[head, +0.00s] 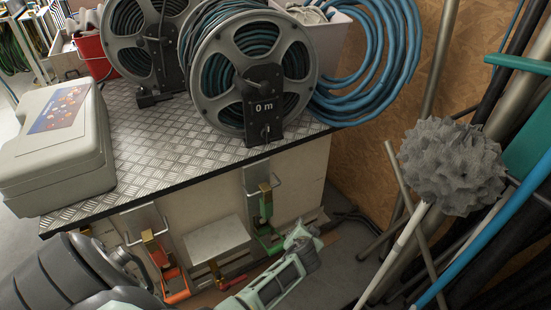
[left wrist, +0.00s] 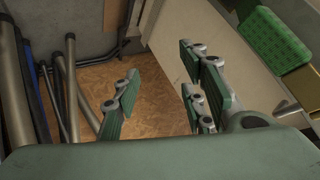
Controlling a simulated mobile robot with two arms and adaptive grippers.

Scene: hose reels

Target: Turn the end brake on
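Several lever fittings with coloured handles are on the front of the bench: an orange handle (head: 177,284) at left, a red handle (head: 234,283) in the middle and a green handle (head: 268,236) at right. Which one is the end brake is not marked. My left gripper (head: 302,243) is just right of and below the green handle, apart from it. In the left wrist view its fingers (left wrist: 160,95) are spread with nothing between them. A green textured part (left wrist: 270,42), likely of the green fitting, is beyond the fingers at upper right. My right gripper is not seen.
The bench's checker-plate top (head: 170,150) bears a hose reel (head: 250,75) marked "0 m", another reel and a grey case (head: 58,145). Poles and a grey brush head (head: 452,165) crowd the right side. Bare floor (head: 335,262) shows right of the bench.

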